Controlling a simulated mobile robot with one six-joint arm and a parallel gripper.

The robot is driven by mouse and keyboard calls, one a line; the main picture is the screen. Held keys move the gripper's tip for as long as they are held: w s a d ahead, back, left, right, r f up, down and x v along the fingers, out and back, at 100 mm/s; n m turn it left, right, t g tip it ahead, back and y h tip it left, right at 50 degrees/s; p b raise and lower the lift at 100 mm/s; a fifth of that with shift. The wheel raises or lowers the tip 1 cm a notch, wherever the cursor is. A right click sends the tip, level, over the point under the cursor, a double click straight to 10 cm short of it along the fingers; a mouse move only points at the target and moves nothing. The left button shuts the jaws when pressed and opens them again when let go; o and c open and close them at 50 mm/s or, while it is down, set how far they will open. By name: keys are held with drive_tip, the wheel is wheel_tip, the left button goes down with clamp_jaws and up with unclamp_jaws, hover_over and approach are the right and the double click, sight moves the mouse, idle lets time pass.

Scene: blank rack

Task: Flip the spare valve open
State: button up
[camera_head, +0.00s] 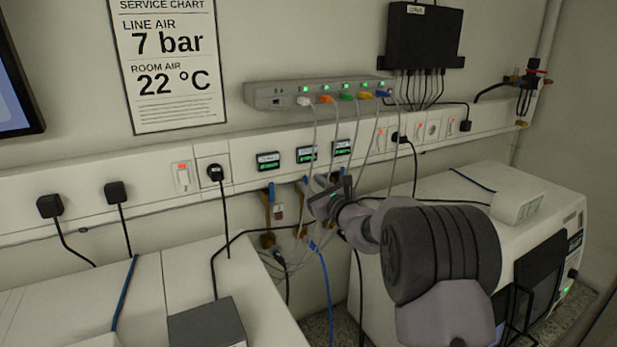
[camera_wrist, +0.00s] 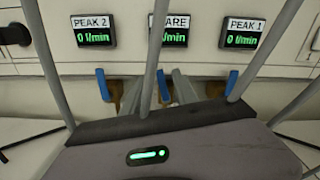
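Three small valves with blue levers sit in a row under green flow displays on the wall rail. In the wrist view the middle display, partly covered by a cable, ends in "ARE" (camera_wrist: 175,40). Below it is the spare valve's blue lever (camera_wrist: 163,86), upright and partly hidden by cables and my gripper. The PEAK 2 lever (camera_wrist: 102,88) is to its left and the PEAK 1 lever (camera_wrist: 231,84) to its right. My gripper (camera_head: 328,198) is in front of the valves, by the middle and right ones.
Several grey cables hang from the switch (camera_head: 285,97) across the valves and around my gripper. A white cabinet top (camera_head: 180,290) lies at lower left, and a white machine (camera_head: 430,180) stands at right. Black plugs and cords line the rail.

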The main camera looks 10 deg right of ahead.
drive_tip(key=shift+x, duration=1.15)
clamp_jaws()
drive_tip(key=shift+d+r+m+p, duration=0.2)
drive_tip(key=shift+d+m+p, duration=0.05)
drive_tip(key=shift+m+p, duration=0.3)
drive_tip(key=shift+w+d+f+m+p, duration=0.15)
drive_tip(key=shift+d+m+p, duration=0.3)
drive_tip(key=shift+m, duration=0.5)
unclamp_jaws()
